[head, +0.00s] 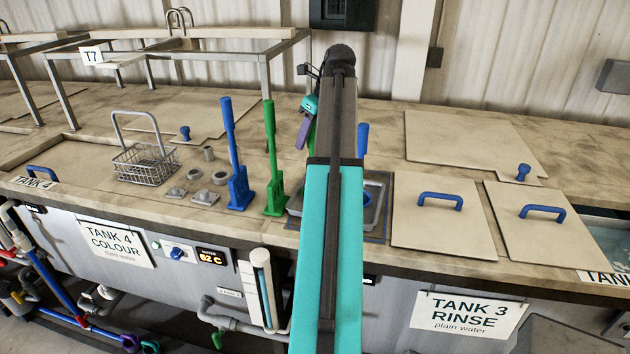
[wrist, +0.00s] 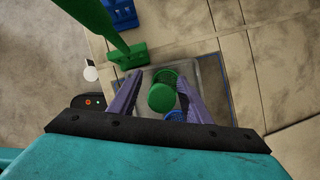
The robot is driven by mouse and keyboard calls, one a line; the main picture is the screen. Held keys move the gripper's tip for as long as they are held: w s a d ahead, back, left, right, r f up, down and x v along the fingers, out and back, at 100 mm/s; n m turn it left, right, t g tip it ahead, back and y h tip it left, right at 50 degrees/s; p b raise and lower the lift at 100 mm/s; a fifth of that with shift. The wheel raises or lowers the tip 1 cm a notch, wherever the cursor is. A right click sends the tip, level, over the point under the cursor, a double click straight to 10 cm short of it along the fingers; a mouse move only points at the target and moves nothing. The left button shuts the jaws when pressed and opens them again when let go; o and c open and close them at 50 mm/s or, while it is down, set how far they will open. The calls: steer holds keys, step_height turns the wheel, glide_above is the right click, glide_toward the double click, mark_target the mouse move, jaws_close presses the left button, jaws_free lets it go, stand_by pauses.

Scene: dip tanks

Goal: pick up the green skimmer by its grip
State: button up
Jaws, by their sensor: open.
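The green skimmer stands upright in a metal tray, its round grip end (wrist: 162,98) seen from above in the wrist view, with green mesh below it. My gripper (wrist: 160,86) is open, its purple fingers on either side of the grip with gaps between. In the head view the purple jaws (head: 304,132) are beside a sliver of green grip (head: 312,136); my arm hides most of the skimmer. A blue skimmer's grip (head: 362,140) shows behind my arm, and its blue mesh (wrist: 175,115) lies near the green one.
The metal tray (head: 378,214) is partly hidden by my arm. Left of it stand an upright green tool (head: 270,150) and a blue one (head: 231,150) in bases. Further left is a wire basket (head: 145,165). Lids with blue handles (head: 440,201) lie to the right.

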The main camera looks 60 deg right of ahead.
steer(key=shift+x, duration=1)
jaws_close()
stand_by(1.1)
